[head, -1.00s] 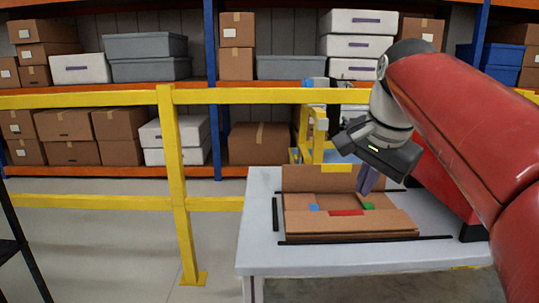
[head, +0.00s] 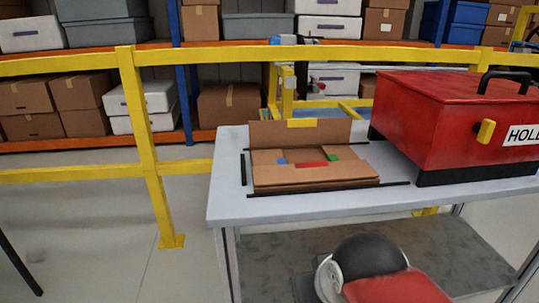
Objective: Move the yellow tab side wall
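An open cardboard piece (head: 315,176) lies on the white table. Its yellow-tab side wall (head: 270,134) stands raised along the far edge, with the yellow tab (head: 301,123) at its top middle. Blue (head: 282,161), red (head: 311,164) and green (head: 333,157) tabs show on the lower, flat-lying parts. Part of my arm (head: 372,270) shows low at the front, below the tabletop. My gripper is out of view, so its fingers cannot be seen. Nothing of mine touches the cardboard in this view.
Black strips (head: 243,169) edge the cardboard on the table (head: 225,180). A red lidded box (head: 440,115) with a black handle and yellow latch stands at the right. A yellow railing (head: 138,120) runs behind the table, with loaded shelves beyond. A grey lower shelf lies beneath.

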